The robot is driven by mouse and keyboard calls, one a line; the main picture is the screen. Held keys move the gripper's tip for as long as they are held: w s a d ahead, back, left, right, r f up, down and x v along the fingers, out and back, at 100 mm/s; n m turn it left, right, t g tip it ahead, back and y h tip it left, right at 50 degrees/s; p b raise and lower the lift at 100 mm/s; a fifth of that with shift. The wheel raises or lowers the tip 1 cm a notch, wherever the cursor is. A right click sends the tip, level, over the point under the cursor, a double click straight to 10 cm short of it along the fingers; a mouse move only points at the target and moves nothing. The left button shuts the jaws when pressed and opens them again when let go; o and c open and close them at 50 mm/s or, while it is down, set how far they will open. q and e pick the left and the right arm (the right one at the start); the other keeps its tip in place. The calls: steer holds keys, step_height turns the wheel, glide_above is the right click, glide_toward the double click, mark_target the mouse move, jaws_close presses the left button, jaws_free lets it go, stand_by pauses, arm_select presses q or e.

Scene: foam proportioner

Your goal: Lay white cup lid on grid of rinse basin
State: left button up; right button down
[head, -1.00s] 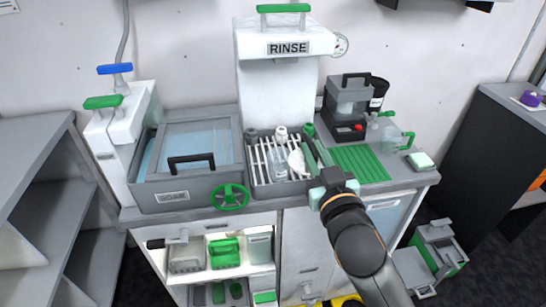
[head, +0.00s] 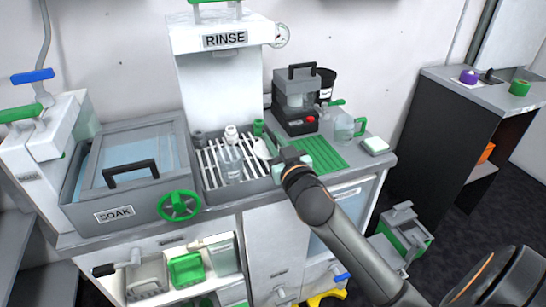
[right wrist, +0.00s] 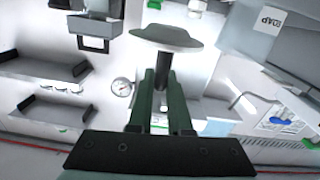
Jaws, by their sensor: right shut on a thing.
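The white cup lid (head: 262,149) is held by my right gripper (head: 272,149), over the right part of the rinse basin (head: 236,194). The white slatted grid (head: 209,165) lies in the basin. Whether the lid touches the grid cannot be told. My left gripper is not in view.
A clear cup (head: 231,164) and a small white bottle (head: 231,135) stand on the grid's middle. The soak basin (head: 125,200) is at left. A green ribbed mat (head: 322,155) lies to the right, near a coffee machine (head: 296,102).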

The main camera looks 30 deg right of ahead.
steer(key=w+f, duration=0.1)
steer(key=w+d+f, duration=0.1)
steer(key=shift+d+f, duration=0.2)
steer(key=shift+f, duration=0.2)
steer(key=shift+f+b, duration=0.55)
steer(key=shift+f, duration=1)
steer(key=shift+f, duration=0.2)
steer(key=c, duration=0.8)
jaws_free()
steer(key=shift+c, duration=0.2)
steer(key=shift+r, duration=0.15)
